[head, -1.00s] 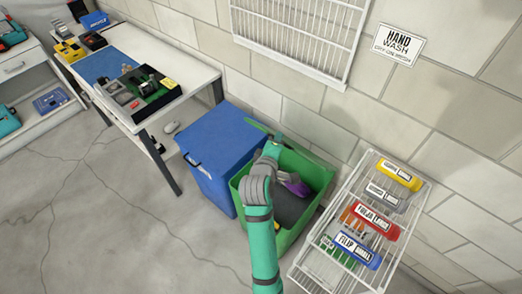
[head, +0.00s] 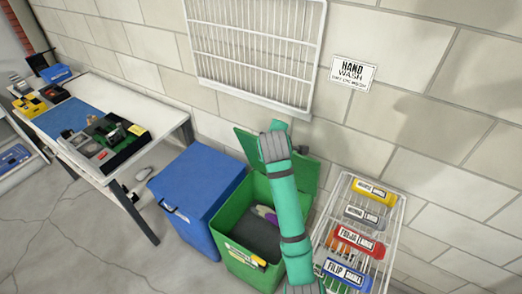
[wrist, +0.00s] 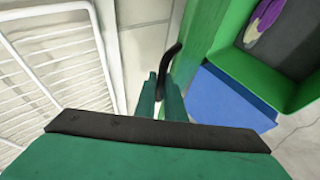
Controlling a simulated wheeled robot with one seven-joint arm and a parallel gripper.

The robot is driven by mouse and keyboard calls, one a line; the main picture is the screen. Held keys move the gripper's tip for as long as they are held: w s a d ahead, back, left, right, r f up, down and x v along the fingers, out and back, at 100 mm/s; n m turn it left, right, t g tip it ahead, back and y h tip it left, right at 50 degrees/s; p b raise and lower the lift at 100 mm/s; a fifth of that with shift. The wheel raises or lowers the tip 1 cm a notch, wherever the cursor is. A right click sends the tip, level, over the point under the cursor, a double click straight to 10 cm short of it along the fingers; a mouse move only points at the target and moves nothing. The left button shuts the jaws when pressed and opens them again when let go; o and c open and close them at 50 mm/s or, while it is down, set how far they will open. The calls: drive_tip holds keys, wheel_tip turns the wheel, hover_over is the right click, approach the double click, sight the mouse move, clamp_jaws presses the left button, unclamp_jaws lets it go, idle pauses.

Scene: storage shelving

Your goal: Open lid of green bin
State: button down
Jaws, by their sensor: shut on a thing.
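The green bin (head: 240,205) stands open beside the blue bin, with its dark inside and a purple item showing. Its green lid (head: 250,148) is raised at the back, near the wall; it also shows in the wrist view (wrist: 197,38). My gripper (wrist: 162,88) is shut on the black lid handle (wrist: 170,58) at the lid's edge. In the head view my arm crosses in front of the lid and bin's right side and hides my fingers.
A closed blue bin (head: 200,185) stands directly left of the green bin. A wire grid (head: 255,50) hangs on the wall behind. A white table (head: 165,130) is at left.

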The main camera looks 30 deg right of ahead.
drive_tip(key=d, duration=0.1)
drive_tip(key=w+d, duration=0.1)
drive_tip(key=d, duration=0.1)
drive_tip(key=shift+d+r, duration=0.1)
drive_tip(key=shift+d, duration=0.05)
drive_tip(key=shift+w+d+r, duration=0.1)
drive_tip(key=shift+w+d, duration=0.2)
drive_tip(key=shift+d, duration=0.45)
drive_tip(key=c, duration=1.8)
unclamp_jaws()
drive_tip(key=shift+c, duration=0.2)
drive_tip(key=shift+s+a, duration=0.1)
drive_tip(key=v, duration=1.1)
drive_tip(key=shift+w+a+r, duration=0.15)
drive_tip(key=shift+w+r, duration=0.2)
drive_tip(key=shift+r, duration=0.1)
